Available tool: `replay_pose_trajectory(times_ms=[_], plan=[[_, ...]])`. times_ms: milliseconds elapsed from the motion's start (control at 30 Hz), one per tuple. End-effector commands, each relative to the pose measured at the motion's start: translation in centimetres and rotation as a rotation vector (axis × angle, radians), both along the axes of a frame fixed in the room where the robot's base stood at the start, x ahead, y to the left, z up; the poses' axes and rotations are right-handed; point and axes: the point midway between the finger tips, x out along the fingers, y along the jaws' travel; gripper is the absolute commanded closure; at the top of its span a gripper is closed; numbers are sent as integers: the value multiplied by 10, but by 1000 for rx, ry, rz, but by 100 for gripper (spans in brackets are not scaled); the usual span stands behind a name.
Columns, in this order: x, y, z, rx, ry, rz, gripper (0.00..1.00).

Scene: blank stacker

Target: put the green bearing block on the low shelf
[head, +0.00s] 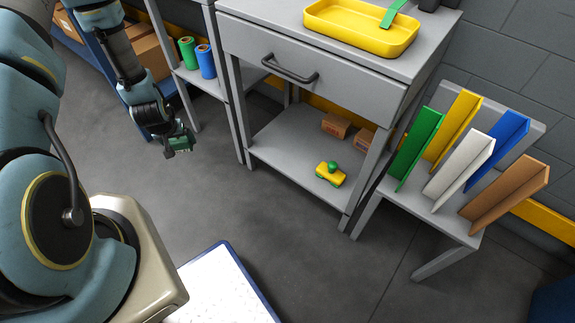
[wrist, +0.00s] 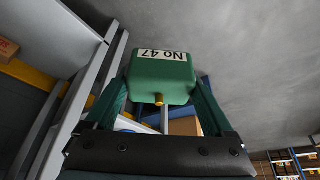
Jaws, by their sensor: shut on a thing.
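My gripper (head: 172,139) hangs left of the grey drawer table, out over open floor. It is shut on the green bearing block (head: 181,146). In the wrist view the block (wrist: 162,72) sits between the two fingers, with a white "No 47" label and a small brass-coloured fitting; the label reads upside down there. The low shelf (head: 283,158) is the grey board under the drawer, to the right of my gripper and apart from it. A yellow object with a green knob (head: 331,174) stands near its front right, and small brown boxes (head: 337,125) lie towards its back right.
The table's front left leg (head: 236,115) stands between my gripper and the shelf. The drawer handle (head: 290,70) juts out above. A yellow tray (head: 365,32) is on top. Green and blue rolls (head: 206,62) stand on a side table. The shelf's left part is clear.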

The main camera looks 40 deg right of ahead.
Motion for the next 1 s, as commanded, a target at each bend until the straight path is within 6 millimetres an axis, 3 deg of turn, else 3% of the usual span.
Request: replay_pose_trajectory(times_ms=[33,467,767,1000], plan=[[4,-22,-24,-3,-6,-42,100],[1,-177,-96,-3,-6,-356,100],[-29,-281,-133,-5,-6,-565,100],[-67,-357,-156,-4,-6,-722,100]])
